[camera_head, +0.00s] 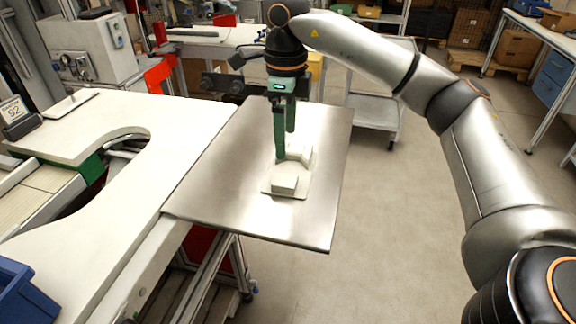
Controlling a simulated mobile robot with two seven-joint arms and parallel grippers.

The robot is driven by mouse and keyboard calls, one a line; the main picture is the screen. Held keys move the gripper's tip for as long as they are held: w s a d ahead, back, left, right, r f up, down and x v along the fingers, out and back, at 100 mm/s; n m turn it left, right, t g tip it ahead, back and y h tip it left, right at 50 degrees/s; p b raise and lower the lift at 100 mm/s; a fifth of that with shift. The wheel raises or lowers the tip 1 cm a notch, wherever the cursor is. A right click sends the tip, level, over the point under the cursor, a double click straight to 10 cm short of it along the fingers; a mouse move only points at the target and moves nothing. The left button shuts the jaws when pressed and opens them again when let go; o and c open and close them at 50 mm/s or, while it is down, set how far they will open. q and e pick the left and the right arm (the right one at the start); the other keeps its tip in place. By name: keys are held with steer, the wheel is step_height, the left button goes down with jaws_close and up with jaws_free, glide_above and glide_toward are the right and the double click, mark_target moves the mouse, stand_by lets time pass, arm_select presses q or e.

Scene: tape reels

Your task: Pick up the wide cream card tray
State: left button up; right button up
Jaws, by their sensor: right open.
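A cream, flat tray-like piece (302,180) lies on the bare metal table plate (225,170), with a small raised block (285,184) at its near end. Its far part is partly hidden behind my gripper's fingers. I take it for the wide cream card tray. My right gripper (285,150) points straight down over it from above. Its two dark green fingers are apart, one nearer and one farther, and the near fingertip is close to the tray. I cannot tell whether it touches. My left gripper is not in view.
A white table with a curved cutout (160,110) adjoins the plate on the left. It carries a small display reading 92 (15,112) and a pale flat piece with a knob (70,103). A blue bin (22,295) is at lower left. Open floor lies right of the plate.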

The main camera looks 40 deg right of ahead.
glide_above(285, 179)
steer(key=f, duration=0.6)
steer(key=shift+s+f, duration=0.25)
steer(key=shift+s, duration=0.15)
steer(key=shift+w+f+p, duration=0.2)
steer(key=shift+f+p, duration=0.1)
steer(key=shift+f, duration=1.1)
steer(key=shift+w+f+p, duration=0.15)
steer(key=shift+f+p, duration=0.1)
steer(key=shift+f, duration=1.1)
jaws_close()
